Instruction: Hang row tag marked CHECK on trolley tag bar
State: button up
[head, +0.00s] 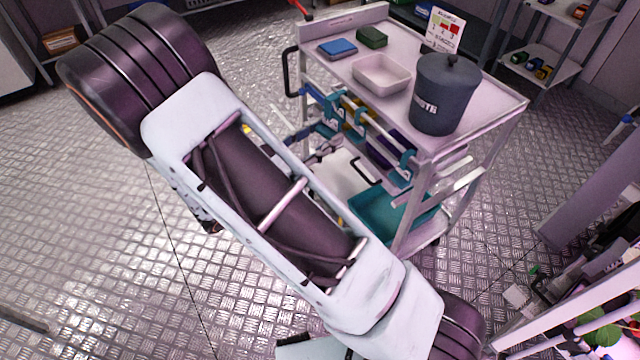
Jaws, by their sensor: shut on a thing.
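The trolley (487,107) stands beyond my arm, with its pale top in clear view. Below the top, a pale bar (378,128) runs along the side facing me. Blue hook-like pieces (408,165) sit on or by this bar. I cannot tell which piece is the tag bar. My large white and dark arm crosses the picture from upper left to lower right and covers the trolley's lower left part. I cannot make out my gripper; my arm appears to hide it. No row tag marked CHECK can be read.
On the trolley top are a dark lidded bin (444,98), a pale tray (381,75), a blue box (337,48), a green box (371,37) and a sign (443,30). A teal tray (375,212) lies lower down. Racks stand at the right. Metal floor (90,230) is open at left.

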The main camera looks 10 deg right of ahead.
jog(key=s+a+f+m+g+h+b, duration=0.25)
jog(key=f+b, duration=0.35)
jog(key=f, duration=0.5)
jog(key=s+f+b+x, duration=0.1)
jog(key=f+b+x, duration=0.1)
jog(key=x, duration=1.4)
jog(key=shift+d+f+g+y+b, duration=0.35)
jog(key=shift+d+f+g+y, duration=0.1)
jog(key=shift+d+f, duration=0.1)
jog(key=o, duration=1.1)
jog(key=shift+o, duration=0.2)
jog(key=shift+a, duration=0.1)
jog(key=v, duration=1.1)
jog(key=shift+a, duration=0.35)
